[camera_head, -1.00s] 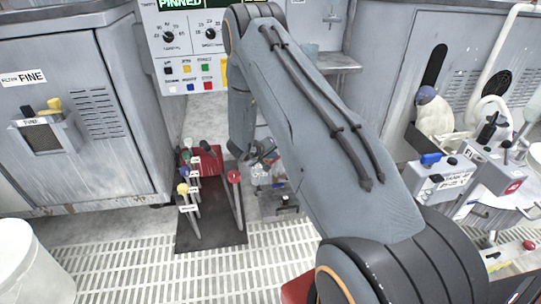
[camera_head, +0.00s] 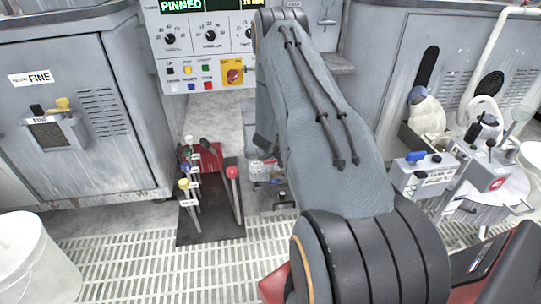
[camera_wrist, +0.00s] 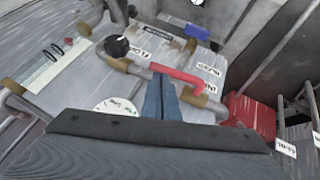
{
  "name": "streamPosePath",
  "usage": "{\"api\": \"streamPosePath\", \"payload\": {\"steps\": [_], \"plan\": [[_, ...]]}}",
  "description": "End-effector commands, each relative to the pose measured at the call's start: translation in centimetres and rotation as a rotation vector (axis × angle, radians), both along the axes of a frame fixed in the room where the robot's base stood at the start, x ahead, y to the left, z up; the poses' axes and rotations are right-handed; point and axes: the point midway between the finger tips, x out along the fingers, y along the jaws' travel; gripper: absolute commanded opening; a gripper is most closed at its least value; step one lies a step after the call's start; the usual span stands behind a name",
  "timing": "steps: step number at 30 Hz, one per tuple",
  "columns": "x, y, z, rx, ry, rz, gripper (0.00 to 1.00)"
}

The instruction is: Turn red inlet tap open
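The red inlet tap (camera_wrist: 178,76) is a red lever on a pipe in the wrist view. It slants down to the right, to a brass fitting beside a partly hidden label starting "INL" (camera_wrist: 213,106). My gripper (camera_wrist: 161,80) comes up from the bottom of the wrist view. Its two blue-grey fingers lie side by side with hardly any gap. Their tips are at the lever's near edge; I cannot tell whether they touch it. Nothing shows between them. In the head view my arm hides the gripper and the tap.
A red block (camera_wrist: 250,115) stands close on the right. In the head view a lever stand (camera_head: 212,222) is left of my arm, on open grating.

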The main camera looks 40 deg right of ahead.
Motion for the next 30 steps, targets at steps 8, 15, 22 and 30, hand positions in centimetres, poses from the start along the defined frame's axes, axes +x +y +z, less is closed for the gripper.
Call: {"api": "streamPosePath", "payload": {"steps": [8, 15, 22, 30], "plan": [[0.05, -0.25, -0.61, -0.002, 0.0, 0.003, 0.0], [0.02, -0.34, -0.77, -0.002, 0.0, 0.003, 0.0], [0.0, -0.34, -0.79, -0.002, 0.0, 0.003, 0.0], [0.07, -0.34, -0.23, -0.001, -0.001, 0.003, 0.0]]}}
